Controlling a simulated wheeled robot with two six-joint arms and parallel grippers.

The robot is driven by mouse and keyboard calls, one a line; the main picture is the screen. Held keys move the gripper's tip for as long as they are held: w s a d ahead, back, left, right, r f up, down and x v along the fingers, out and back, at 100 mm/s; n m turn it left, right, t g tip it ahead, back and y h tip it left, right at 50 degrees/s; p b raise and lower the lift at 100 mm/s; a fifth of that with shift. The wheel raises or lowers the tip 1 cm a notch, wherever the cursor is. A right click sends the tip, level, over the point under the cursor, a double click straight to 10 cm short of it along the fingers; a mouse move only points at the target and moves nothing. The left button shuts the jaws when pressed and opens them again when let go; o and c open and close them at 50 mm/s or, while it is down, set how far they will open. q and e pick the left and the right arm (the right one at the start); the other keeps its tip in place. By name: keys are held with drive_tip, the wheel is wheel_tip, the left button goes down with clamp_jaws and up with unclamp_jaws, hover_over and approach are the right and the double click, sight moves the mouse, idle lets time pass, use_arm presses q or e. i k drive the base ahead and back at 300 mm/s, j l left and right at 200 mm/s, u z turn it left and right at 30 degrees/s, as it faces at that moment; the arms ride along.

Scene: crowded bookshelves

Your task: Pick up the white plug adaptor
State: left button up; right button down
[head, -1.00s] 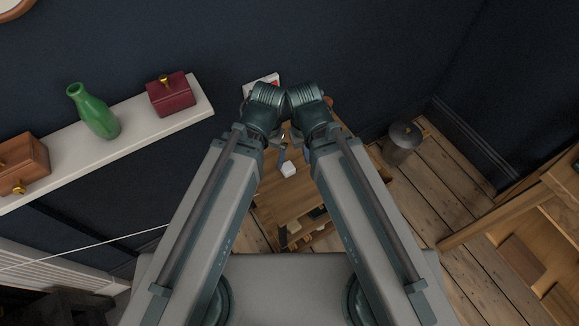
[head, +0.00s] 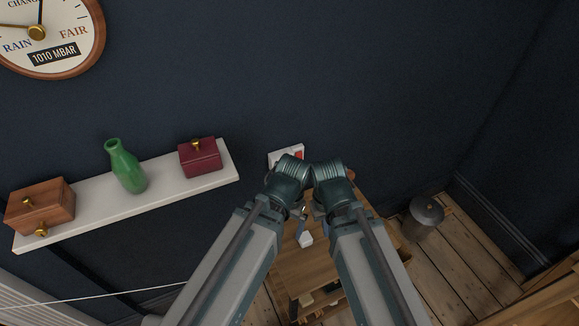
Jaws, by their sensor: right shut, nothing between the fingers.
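A small white block (head: 306,240), which looks like the white plug adaptor, sits on the wooden furniture top between my two arms. It is small, so its details cannot be made out. My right gripper (head: 319,210) is mostly tucked behind its own arm's wrist, above and to the right of the white block. It is shut and empty, apart from the block. My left gripper (head: 302,212) is largely hidden by its wrist, just above the block in the picture, and its jaws cannot be made out.
A white shelf (head: 90,222) at left holds a wooden box (head: 40,205), a green vase (head: 126,168) and a dark red box (head: 200,157). A grey canister (head: 424,217) stands at right.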

sight(306, 240)
drive_tip(key=k+j+z, duration=0.4)
drive_tip(key=j, duration=0.2)
drive_tip(key=k+j+z, duration=0.4)
drive_tip(key=i+j, duration=0.1)
drive_tip(key=j, duration=0.05)
